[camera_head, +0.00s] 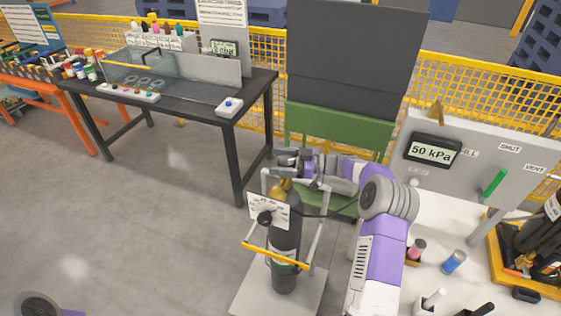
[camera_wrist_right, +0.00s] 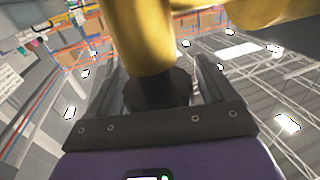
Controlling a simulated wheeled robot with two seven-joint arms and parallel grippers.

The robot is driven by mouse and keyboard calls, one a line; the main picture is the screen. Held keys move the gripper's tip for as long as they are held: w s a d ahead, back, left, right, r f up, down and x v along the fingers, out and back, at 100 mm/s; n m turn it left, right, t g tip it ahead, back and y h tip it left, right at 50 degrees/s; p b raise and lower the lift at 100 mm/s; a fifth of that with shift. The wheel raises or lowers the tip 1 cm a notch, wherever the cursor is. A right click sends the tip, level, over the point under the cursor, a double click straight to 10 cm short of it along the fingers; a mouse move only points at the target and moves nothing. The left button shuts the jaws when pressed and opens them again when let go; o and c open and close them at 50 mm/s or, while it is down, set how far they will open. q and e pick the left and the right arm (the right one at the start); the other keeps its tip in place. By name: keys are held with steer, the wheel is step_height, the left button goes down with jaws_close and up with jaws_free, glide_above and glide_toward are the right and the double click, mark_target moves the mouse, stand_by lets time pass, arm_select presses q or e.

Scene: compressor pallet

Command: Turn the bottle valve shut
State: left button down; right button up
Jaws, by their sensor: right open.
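The dark gas bottle (camera_head: 285,240) stands upright on a light trolley with a yellow bar. Its brass valve (camera_head: 281,188) is at the top, partly hidden by my right gripper. My right gripper (camera_head: 288,163) is open at the valve, its arm coming in from the right. In the right wrist view, the yellow brass valve body (camera_wrist_right: 143,40) fills the top middle. A dark round knob (camera_wrist_right: 158,90) below it lies between the two spread fingers of the right gripper (camera_wrist_right: 158,85). I cannot tell whether the fingers touch it. My left gripper is out of view.
A white card and black knob hang at the bottle's front. A panel with a 50 kPa display (camera_head: 432,151) and green lever (camera_head: 494,183) stands right, above a pale surface with small containers. A dark bench (camera_head: 180,108) is behind left. The floor at left is clear.

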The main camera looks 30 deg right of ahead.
steer(key=shift+c, duration=0.2)
steer(key=c, duration=0.9)
